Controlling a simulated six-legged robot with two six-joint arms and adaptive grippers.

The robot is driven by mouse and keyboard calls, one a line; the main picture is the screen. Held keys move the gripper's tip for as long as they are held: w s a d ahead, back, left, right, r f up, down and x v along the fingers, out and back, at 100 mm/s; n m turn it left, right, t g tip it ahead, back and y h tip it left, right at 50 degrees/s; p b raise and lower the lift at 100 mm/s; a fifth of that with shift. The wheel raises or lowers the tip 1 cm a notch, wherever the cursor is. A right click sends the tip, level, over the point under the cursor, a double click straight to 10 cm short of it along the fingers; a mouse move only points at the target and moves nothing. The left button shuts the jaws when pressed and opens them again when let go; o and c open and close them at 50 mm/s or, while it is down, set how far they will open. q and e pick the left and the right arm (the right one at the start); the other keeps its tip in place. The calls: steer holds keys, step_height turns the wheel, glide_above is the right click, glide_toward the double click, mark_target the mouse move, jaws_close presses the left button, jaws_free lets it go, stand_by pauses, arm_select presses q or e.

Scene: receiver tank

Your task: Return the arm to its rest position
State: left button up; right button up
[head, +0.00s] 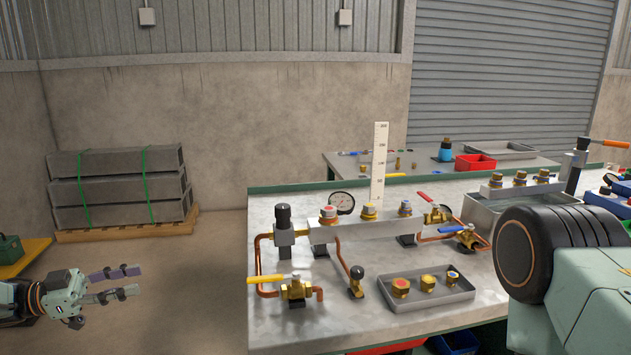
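My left gripper (128,281) shows at the lower left, out over the floor and left of the workbench. Its fingers point right, with a gap between them, and nothing is held. It is well apart from the bench edge. A large part of my own body, green with a black ribbed round joint, fills the lower right and covers part of the bench. My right gripper does not show.
The workbench (262,206) carries a manifold (371,228) with brass valves and copper pipes, and a grey tray (453,296) of brass fittings. Stacked grey blocks (118,189) stand on a pallet behind left. The floor between gripper and bench is clear.

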arm_select(q)
steer(key=w+d+f+n+t+y, duration=0.2)
steer(key=f+n+t+y, duration=0.2)
steer(key=f+n, duration=0.15)
steer(key=w+d+f+n+t+y, duration=0.1)
steer(key=w+f+n+t+y, duration=0.1)
steer(key=f+n+t+y, duration=0.3)
steer(key=s+d+f+n+g+y, duration=0.2)
steer(key=s+d+f+g, duration=0.1)
steer(key=s+f, duration=0.3)
steer(key=s+d+f+n+g+y, duration=0.2)
steer(key=s+d+f+n+y, duration=0.15)
steer(key=f, duration=0.55)
steer(key=s+d+f+g, duration=0.2)
steer(key=s+g, duration=0.1)
steer(key=s, duration=0.5)
steer(key=s+d+f+g, duration=0.1)
steer(key=s+f+g, duration=0.1)
steer(key=s, duration=0.6)
steer(key=s+d+r+g+y, duration=0.1)
steer(key=s+g, duration=0.2)
steer(key=s, duration=0.6)
steer(key=s+d+r+g+y, duration=0.1)
steer(key=s+r+g, duration=0.1)
steer(key=s, duration=0.7)
steer(key=shift+s+d+r+g, duration=0.3)
steer(key=shift+s+g, duration=0.05)
steer(key=shift+g, duration=0.05)
